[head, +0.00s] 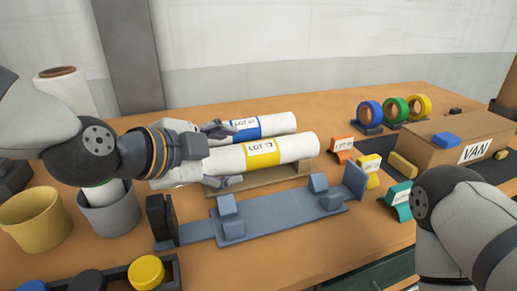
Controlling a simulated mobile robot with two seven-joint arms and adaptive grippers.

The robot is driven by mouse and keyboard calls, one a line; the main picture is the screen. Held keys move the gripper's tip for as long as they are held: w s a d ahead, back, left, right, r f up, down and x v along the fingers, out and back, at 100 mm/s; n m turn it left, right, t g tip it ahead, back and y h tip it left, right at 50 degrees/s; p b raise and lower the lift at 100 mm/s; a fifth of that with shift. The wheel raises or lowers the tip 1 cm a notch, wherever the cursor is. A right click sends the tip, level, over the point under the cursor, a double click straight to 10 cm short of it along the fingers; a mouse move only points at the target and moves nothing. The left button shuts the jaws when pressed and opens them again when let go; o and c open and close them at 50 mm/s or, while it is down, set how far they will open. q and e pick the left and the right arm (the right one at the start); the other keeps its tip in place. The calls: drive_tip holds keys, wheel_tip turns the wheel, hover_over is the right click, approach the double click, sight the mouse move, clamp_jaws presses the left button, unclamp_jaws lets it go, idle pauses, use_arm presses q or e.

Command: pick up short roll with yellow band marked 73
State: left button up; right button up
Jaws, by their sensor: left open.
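The short white roll with a yellow band (285,149) lies on a wooden rack (275,181) at mid-table. Its label looks like LOT 73. My left gripper (226,155) is open at the roll's left end, with one finger on its far side and one on its near side. The fingers look apart from the roll, though contact is hard to judge. The hand hides the roll's left end. A similar white roll with a blue band (272,124) lies just behind. My right arm shows at the lower right; its gripper is out of frame.
A blue-grey cradle fixture (285,222) stands in front of the rack. Orange (341,145), yellow (370,166) and teal (397,198) label blocks stand to the right, near a VAN box (450,140). Tape rings (395,108) stand behind. Yellow (35,220) and grey (110,212) cups stand left.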

sight(243, 154)
use_arm(q)
drive_tip(key=b+x, duration=0.1)
drive_tip(key=x, duration=0.7)
drive_tip(key=shift+w+a, duration=0.1)
drive_tip(key=shift+w, duration=0.05)
drive_tip(key=shift+r, duration=0.1)
drive_tip(key=c, duration=1.1)
